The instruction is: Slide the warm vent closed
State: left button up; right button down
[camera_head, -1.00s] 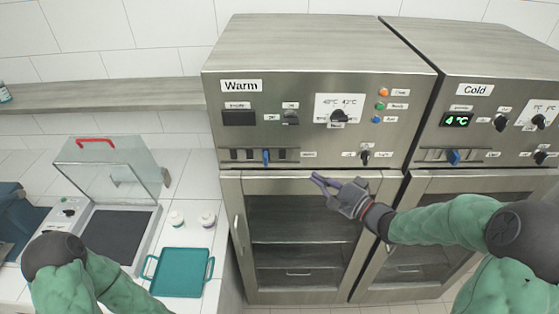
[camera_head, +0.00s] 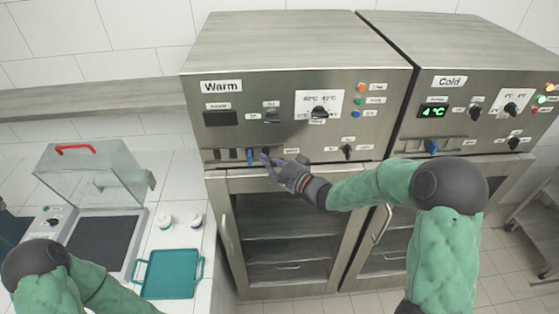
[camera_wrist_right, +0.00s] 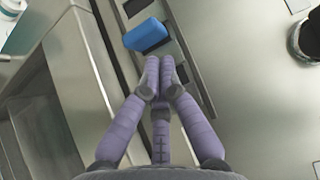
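The warm unit (camera_head: 290,60) has a vent strip low on its front panel with a blue slider tab (camera_head: 249,156) in it. Dark slots show in the strip to the left of the tab. My right gripper (camera_head: 266,159) is just right of the tab, its fingers pointing left. In the right wrist view the blue tab (camera_wrist_right: 147,35) lies just beyond the fingertips (camera_wrist_right: 160,66), which are together with nothing between them. A small gap seems to show between fingertips and tab. My left gripper is out of view; only its arm shows at the lower left.
The warm knob (camera_head: 347,152) sits right of the vent on the same panel. The cold unit (camera_head: 470,90) with its own blue tab (camera_head: 431,146) stands to the right. A teal tray (camera_head: 172,273), two small white jars and a clear-lidded device (camera_head: 95,180) are on the left counter.

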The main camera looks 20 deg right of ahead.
aim_at(251, 161)
jog(key=shift+w+a, duration=0.15)
jog(key=shift+a, duration=0.4)
jog(key=shift+w+a+b, duration=0.15)
jog(key=shift+w+a, duration=0.05)
jog(key=shift+a, duration=0.6)
jog(key=shift+w+a+b, duration=0.15)
jog(key=shift+w+a, duration=0.05)
jog(key=shift+a, duration=0.55)
jog(key=shift+d, duration=0.1)
